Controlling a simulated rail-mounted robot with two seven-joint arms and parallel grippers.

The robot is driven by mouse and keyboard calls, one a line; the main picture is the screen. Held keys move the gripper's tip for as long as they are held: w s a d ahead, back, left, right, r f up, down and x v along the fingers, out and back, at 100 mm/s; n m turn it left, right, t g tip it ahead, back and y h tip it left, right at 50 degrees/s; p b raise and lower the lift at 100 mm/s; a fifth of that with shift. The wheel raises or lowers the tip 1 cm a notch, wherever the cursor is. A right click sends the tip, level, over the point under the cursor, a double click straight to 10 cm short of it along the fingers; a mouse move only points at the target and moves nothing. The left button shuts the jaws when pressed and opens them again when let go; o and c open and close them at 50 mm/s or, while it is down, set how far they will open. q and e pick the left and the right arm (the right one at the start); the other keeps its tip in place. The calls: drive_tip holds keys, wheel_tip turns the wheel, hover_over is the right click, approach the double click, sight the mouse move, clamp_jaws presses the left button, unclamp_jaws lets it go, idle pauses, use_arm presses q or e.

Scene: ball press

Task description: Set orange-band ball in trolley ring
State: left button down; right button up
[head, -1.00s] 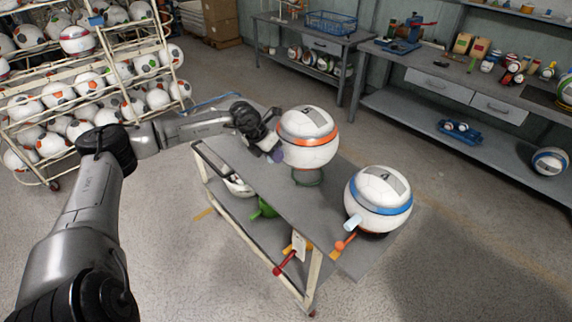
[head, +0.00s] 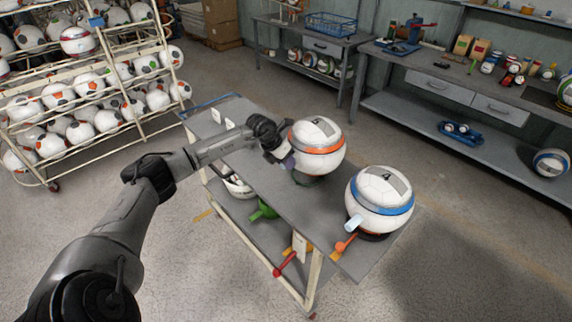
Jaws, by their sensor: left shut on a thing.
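The orange-band ball (head: 318,136) is white with an orange stripe and a grey patch on top. It is over a dark green ring (head: 306,180) on the grey trolley top (head: 262,178), slightly right of the ring's middle and a little tilted. The ball hides most of the ring; I cannot tell whether it rests fully in it. My left gripper (head: 283,152) is at the ball's left side, shut on it, with a small purplish piece between gripper and ball. The blue-band ball (head: 380,190) sits at the trolley's near right end. My right gripper is not in view.
A rack of several balls (head: 90,85) stands at the left. Workbenches (head: 450,85) with tools line the back wall. The floor around the trolley is clear.

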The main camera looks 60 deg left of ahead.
use_arm(q)
drive_tip(key=shift+f, duration=0.3)
drive_tip(key=shift+f, duration=0.35)
drive_tip(key=c, duration=0.9)
unclamp_jaws()
